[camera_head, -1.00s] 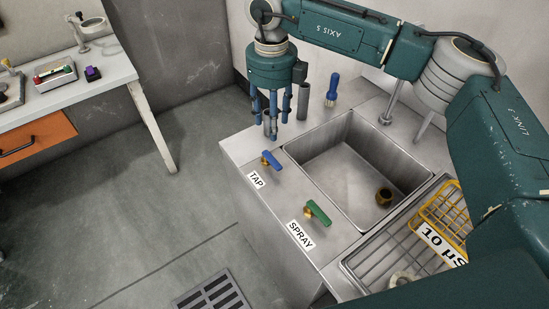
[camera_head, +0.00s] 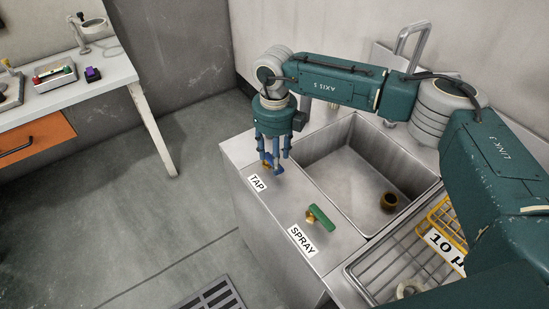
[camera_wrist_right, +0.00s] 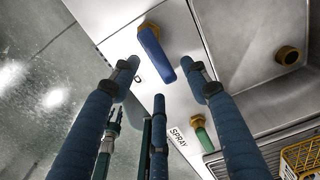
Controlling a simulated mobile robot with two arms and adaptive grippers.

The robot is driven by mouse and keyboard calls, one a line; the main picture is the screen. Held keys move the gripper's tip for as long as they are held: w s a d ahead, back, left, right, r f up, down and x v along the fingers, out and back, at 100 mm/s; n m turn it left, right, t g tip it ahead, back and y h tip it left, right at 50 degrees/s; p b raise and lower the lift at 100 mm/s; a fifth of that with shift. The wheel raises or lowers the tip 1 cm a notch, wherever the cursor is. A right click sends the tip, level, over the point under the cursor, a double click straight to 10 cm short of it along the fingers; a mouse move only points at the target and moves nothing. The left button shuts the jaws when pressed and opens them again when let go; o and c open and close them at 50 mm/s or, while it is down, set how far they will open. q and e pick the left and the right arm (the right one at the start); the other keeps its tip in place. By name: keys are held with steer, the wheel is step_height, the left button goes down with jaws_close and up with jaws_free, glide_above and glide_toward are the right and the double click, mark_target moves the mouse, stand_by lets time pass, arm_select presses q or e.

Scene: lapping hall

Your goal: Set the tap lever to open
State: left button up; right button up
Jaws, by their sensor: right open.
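The tap lever (camera_head: 279,171) is blue on a brass base, at the sink counter's left edge by the TAP label (camera_head: 257,183). In the right wrist view the blue lever (camera_wrist_right: 157,57) points away from its brass base, towards the lower right of the picture. My right gripper (camera_head: 271,164) is open and points down over the lever, its fingers hiding part of it in the head view. In the wrist view its fingertips (camera_wrist_right: 160,80) lie around the lever's free end; I cannot tell whether they touch it.
A green lever (camera_head: 321,217) with a SPRAY label (camera_head: 303,241) stands nearer on the same counter. The sink basin (camera_head: 350,170) is right of the levers. A yellow basket (camera_head: 447,220) sits on the drain rack (camera_head: 385,262). Open floor lies to the left.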

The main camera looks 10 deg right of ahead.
steer(key=shift+f, duration=1.1)
jaws_close()
